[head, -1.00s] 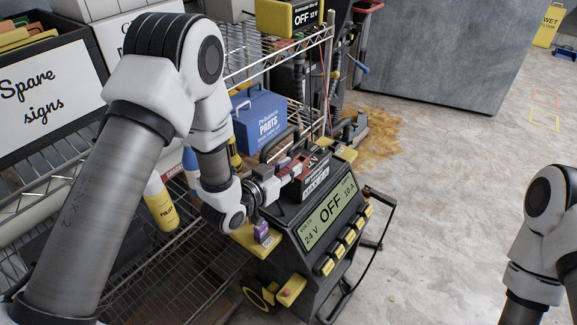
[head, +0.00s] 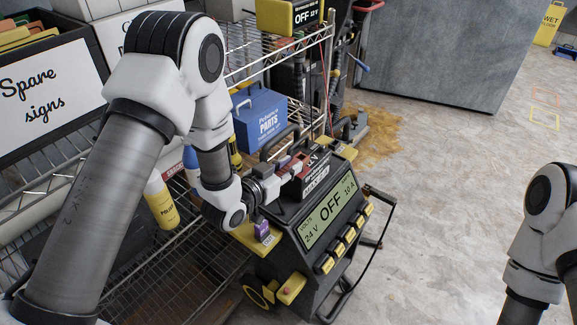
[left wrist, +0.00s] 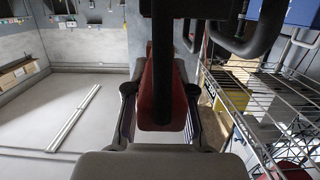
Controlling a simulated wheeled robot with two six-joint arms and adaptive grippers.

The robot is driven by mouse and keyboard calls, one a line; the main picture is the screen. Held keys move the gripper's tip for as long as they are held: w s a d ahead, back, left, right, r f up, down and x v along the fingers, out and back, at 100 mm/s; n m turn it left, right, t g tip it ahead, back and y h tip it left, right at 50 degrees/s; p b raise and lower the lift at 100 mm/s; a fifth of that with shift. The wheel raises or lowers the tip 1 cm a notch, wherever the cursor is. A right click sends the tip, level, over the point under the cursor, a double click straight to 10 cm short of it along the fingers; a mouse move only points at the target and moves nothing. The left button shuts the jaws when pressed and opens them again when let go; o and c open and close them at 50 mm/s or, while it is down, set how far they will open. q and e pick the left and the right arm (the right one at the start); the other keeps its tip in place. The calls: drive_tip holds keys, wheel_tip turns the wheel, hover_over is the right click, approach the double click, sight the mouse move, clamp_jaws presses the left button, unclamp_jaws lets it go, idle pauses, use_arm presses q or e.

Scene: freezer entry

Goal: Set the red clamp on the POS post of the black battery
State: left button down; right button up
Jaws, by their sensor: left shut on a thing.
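The red clamp (left wrist: 155,100) is between the fingers of my left gripper (left wrist: 160,122) in the left wrist view. In the head view my left gripper (head: 284,172) is shut on the clamp, with only a little red (head: 299,162) showing. The gripper is just left of a black box with white lettering (head: 316,176), which looks like the black battery, above the charger. The POS post cannot be made out, and whether the clamp touches the battery cannot be told. My right gripper is outside the head view; only part of that arm shows at the right.
The charger (head: 330,206) reads OFF, 24 V, 10 A. A purple item (head: 262,230) sits at its yellow left side. Wire shelving (head: 180,265) with a blue parts box (head: 259,119) and a bottle (head: 160,203) is close on the left. Open floor (head: 450,200) lies to the right.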

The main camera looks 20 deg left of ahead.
use_arm(q)
drive_tip(key=shift+f+b, duration=0.95)
drive_tip(key=shift+f, duration=0.45)
drive_tip(key=c, duration=0.9)
unclamp_jaws()
drive_tip(key=shift+s, duration=0.1)
drive_tip(key=v, duration=1.1)
drive_tip(key=shift+s+a+r, duration=0.15)
drive_tip(key=shift+s, duration=0.2)
